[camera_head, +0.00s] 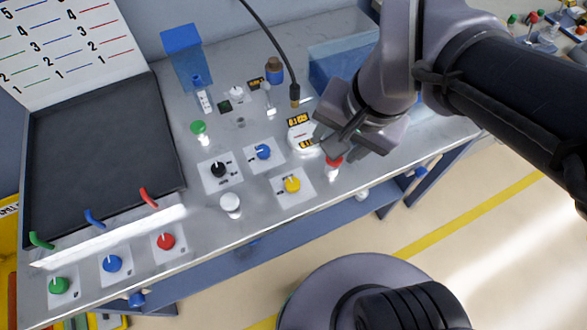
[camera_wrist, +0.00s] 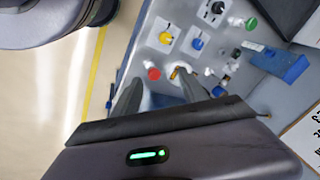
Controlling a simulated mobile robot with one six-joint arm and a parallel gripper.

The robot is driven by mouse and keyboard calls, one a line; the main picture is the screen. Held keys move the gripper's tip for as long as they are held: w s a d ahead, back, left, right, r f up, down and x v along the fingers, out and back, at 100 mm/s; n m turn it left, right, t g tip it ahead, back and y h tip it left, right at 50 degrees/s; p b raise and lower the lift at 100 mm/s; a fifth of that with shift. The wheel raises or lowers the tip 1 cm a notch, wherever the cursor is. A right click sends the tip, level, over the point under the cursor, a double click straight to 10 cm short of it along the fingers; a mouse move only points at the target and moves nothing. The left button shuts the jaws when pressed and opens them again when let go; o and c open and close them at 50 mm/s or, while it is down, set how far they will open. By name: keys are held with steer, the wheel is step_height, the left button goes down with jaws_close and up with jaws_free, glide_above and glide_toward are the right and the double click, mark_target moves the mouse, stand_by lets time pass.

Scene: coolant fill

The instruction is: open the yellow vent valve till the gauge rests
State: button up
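The yellow vent valve (camera_head: 292,185) is a round knob on a pale square plate near the bench's front edge. It also shows in the wrist view (camera_wrist: 166,38), beyond my fingertips. A white round device (camera_head: 301,136), which may be the gauge, stands behind it with a small dark display; its reading is too small to tell. It shows between my fingers in the wrist view (camera_wrist: 179,75). My gripper (camera_head: 328,143) is above the bench, to the right of and behind the yellow knob, not touching it. Its two fingers are apart and nothing is between them.
A red-topped part (camera_head: 334,161) stands close under my gripper. A blue knob (camera_head: 263,151), a black knob (camera_head: 218,169) and a white post (camera_head: 231,204) are near the yellow valve. A black tray (camera_head: 100,150) fills the left. A cable (camera_head: 275,40) hangs behind.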

mark_target(293, 183)
steer(key=w+a+f+g+h+p, duration=0.1)
steer(key=w+a+f+g+h, duration=0.15)
steer(key=w+a+f, duration=0.4)
steer(key=shift+y, duration=0.35)
steer(key=f+b, duration=0.2)
steer(key=f, duration=0.3)
steer(key=s+f+b, duration=0.1)
steer(key=f+b, duration=0.2)
steer(key=f, duration=0.3)
steer(key=s+a+f+b, duration=0.1)
steer(key=f+b, duration=0.1)
steer(key=f, duration=0.3)
steer(key=shift+s+f+b, duration=0.15)
steer(key=shift+b, duration=0.15)
jaws_close()
